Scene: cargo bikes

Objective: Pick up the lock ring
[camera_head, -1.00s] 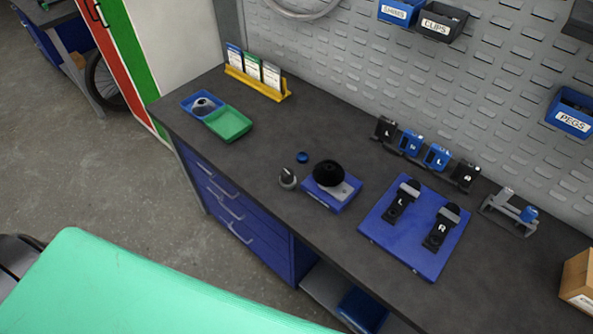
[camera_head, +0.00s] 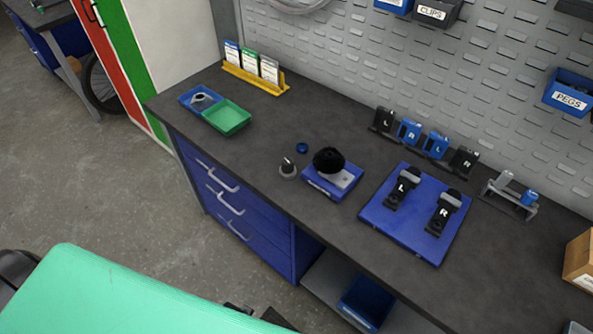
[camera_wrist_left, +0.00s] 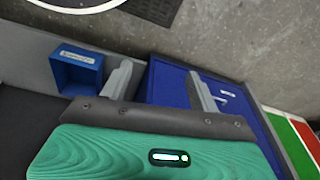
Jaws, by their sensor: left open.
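I cannot tell for sure which part is the lock ring. A small blue round part (camera_head: 302,148) lies on the bench. A grey ring-like part (camera_head: 287,170) with a dark top stands just left of a blue block (camera_head: 323,190), which carries a black round part (camera_head: 328,160). A grey round part (camera_head: 201,98) lies in a small blue tray (camera_head: 186,97). My left gripper (camera_wrist_left: 160,85) is open and empty in the left wrist view, over the drawers and floor, apart from all these parts. My right gripper is not in view.
A green tray (camera_head: 228,118) adjoins the blue one. A yellow card stand (camera_head: 254,82) is behind. A blue board (camera_head: 405,240) with two black L and R parts lies right of the block. Blue drawers (camera_head: 232,213) are below the bench edge. Bench between trays and block is clear.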

